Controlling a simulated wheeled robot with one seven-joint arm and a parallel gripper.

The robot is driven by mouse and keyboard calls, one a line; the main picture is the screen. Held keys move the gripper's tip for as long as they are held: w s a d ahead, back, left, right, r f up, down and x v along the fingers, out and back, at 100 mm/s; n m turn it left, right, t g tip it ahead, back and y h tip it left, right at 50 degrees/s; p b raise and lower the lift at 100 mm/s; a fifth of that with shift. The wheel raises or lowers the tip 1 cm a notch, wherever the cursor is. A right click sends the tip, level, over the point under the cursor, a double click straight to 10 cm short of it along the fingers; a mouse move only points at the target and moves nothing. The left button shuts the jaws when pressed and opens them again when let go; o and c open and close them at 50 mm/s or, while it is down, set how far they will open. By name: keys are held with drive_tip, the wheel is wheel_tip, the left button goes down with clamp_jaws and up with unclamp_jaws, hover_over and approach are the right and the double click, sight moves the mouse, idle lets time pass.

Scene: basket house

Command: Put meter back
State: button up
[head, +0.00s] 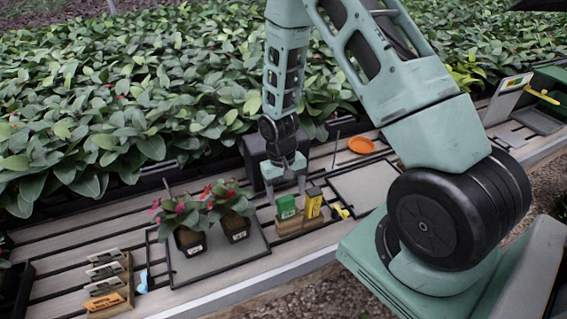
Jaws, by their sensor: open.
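A small green box-shaped device (286,206) and a yellow one with a dark top (313,203) stand upright side by side in a wooden holder (297,228) on the slatted bench. They look like meters, but I cannot tell which one the task means. My gripper (287,192) points down just above and behind them. Its fingers are apart with nothing visible between them. I cannot tell whether a finger touches either device.
A wooden rack (112,292) of labels is at far left. A bare grey mat (364,187) lies to the right, with an orange dish (361,145) behind. Dense foliage fills the back.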

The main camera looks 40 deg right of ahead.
wheel_tip(320, 180, up, 16)
drive_tip(key=w+b, duration=0.2)
drive_tip(key=shift+w, duration=0.3)
drive_tip(key=s+a+r+n+t+b, duration=0.1)
drive_tip(key=s+a+r+n, duration=0.2)
drive_tip(key=a, duration=0.5)
drive_tip(key=s+a+r+n, duration=0.1)
drive_tip(key=s+a+n, duration=0.2)
drive_tip(key=s+a, duration=0.35)
drive_tip(key=s+a+r+n+t, duration=0.1)
drive_tip(key=s+a+n, duration=0.4)
drive_tip(key=s, duration=0.6)
drive_tip(key=a, duration=0.2)
drive_tip(key=shift+s+a+r+b, duration=0.15)
drive_tip(key=shift+s+a+b, duration=0.05)
drive_tip(key=shift+a+b, duration=0.2)
